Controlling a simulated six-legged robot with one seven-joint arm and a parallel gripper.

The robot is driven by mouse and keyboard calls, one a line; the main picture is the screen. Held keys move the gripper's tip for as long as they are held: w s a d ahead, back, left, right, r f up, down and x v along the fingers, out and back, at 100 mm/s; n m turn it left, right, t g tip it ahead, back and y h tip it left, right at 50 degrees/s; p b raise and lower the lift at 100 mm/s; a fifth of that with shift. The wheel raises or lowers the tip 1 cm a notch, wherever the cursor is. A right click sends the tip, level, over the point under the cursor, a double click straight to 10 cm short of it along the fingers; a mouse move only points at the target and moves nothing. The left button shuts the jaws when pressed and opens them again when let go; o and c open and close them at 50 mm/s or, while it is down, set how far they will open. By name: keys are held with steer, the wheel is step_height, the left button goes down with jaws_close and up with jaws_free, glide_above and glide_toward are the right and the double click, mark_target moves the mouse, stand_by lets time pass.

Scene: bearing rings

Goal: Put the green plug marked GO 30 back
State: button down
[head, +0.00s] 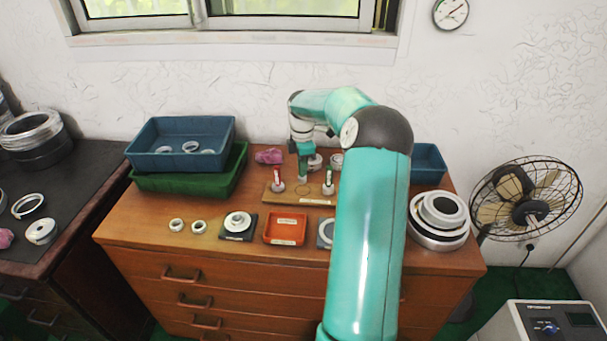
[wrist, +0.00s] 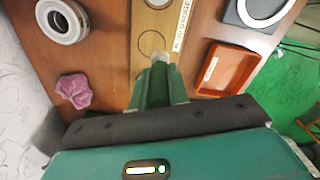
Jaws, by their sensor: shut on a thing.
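My gripper (head: 304,170) is above the middle of a wooden board (head: 268,197) on the dresser. It is shut on a green plug (wrist: 158,86), which points down toward the board in the wrist view; its marking cannot be read. The board shows in the wrist view with round outlines (wrist: 151,42) and a pale label strip (wrist: 183,25). In the head view a red-topped plug (head: 278,180) stands on the board left of my gripper and another plug with a green and red top (head: 328,182) stands right of it. I cannot tell whether the held plug touches the board.
An orange tray (head: 285,229) lies in front of the board, with a ring on a dark block (head: 239,225) to its left. A pink cloth (head: 269,156) lies behind. Blue (head: 180,132) and green bins are stacked at left; large rings (head: 440,217) are at right.

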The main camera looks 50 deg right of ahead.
steer(key=shift+w+d+f, duration=0.2)
steer(key=shift+d+f, duration=0.05)
steer(key=shift+f, duration=0.55)
steer(key=shift+w+d+f, duration=0.15)
steer(key=shift+d+f, duration=0.05)
steer(key=shift+f, duration=0.65)
steer(key=shift+w+d+f, duration=0.2)
steer(key=shift+d+f, duration=0.05)
steer(key=shift+f, duration=0.55)
steer(key=shift+f, duration=0.15)
steer(key=c, duration=1.3)
jaws_free()
steer(key=shift+c, duration=0.2)
step_height(320, 180, up, 12)
